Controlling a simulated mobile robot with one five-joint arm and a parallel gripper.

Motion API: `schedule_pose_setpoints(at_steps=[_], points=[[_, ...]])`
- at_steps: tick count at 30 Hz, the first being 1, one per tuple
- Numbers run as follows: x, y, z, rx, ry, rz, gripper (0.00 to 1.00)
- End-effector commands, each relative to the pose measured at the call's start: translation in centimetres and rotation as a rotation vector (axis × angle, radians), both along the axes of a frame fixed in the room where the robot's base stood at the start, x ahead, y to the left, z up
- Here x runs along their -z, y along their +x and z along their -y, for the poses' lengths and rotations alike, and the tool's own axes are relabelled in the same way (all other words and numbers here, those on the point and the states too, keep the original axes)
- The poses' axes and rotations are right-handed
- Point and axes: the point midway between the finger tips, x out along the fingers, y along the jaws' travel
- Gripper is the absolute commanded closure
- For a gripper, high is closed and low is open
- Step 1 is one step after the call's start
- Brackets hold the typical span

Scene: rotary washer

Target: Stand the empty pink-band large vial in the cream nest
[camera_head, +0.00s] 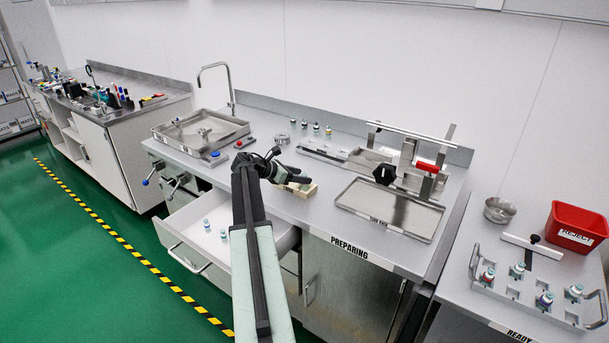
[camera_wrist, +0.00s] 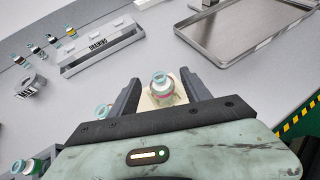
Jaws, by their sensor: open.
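The pink-band vial (camera_wrist: 162,85) has a pale teal rim and stands roughly upright between my open fingers in the wrist view. The cream nest (camera_wrist: 149,100) shows around and beneath its lower part. The vial appears to be in the nest, but I cannot tell how fully it is seated. My gripper (camera_wrist: 160,80) is open, one finger on each side of the vial, with small gaps. In the head view my gripper (camera_head: 297,178) is over the cream nest (camera_head: 307,192), and the vial is hidden there.
An open drawer (camera_head: 188,232) holds a few vials (camera_head: 206,223). A steel tray (camera_head: 414,221) lies to the right, and a long metal holder (camera_wrist: 100,48) lies behind the nest. The sink (camera_head: 200,130) is left.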

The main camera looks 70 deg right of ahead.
Motion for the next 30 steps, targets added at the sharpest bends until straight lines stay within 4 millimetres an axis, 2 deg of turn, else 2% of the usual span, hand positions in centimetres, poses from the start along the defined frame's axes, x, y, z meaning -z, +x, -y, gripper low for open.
schedule_pose_setpoints(at_steps=[1, 3, 10, 15, 24, 26, 29, 30], points=[[-1.4, 0.7, -1.1, -0.004, 0.0, 0.0, 0.44], [-2.3, 1.8, -2.4, -0.003, 0.0, 0.0, 0.44], [-4.4, 4.4, -5.8, -0.002, -0.001, 0.001, 0.44], [-4.8, 5.1, -6.7, -0.001, -0.001, 0.0, 0.44], [-4.7, 5.2, -6.8, 0.0, -0.001, 0.001, 0.44], [-4.5, 5.8, -7.3, -0.003, -0.001, 0.017, 0.44], [-3.3, 9.1, -11.0, 0.001, -0.004, 0.124, 0.44], [-2.4, 11.2, -13.6, 0.008, -0.001, 0.201, 0.44]])
